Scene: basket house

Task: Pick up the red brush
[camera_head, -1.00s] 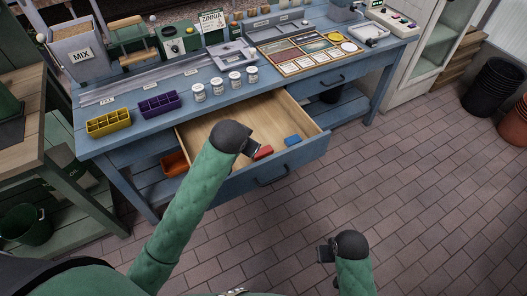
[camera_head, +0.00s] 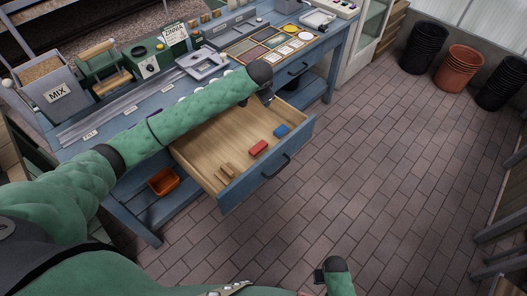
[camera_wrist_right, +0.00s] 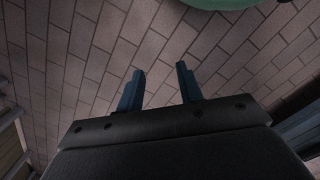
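The red brush (camera_head: 259,148), a small red block shape at this size, lies in the open drawer (camera_head: 205,145) near its front wall in the head view. My left gripper (camera_head: 267,98) hangs above the drawer's back right corner, behind the brush and apart from it. Its fingers are too small and dark to tell open from shut. My right gripper (camera_head: 319,276) is low over the brick floor, well in front of the drawer. In the right wrist view its two fingers (camera_wrist_right: 160,88) stand apart with only floor between them.
A blue item (camera_head: 281,131) lies right of the red brush, and tan wooden pieces (camera_head: 228,172) lie left of it. The blue workbench (camera_head: 80,133) carries a MIX bin (camera_head: 53,92) and trays. An orange bin (camera_head: 163,181) sits on the lower shelf.

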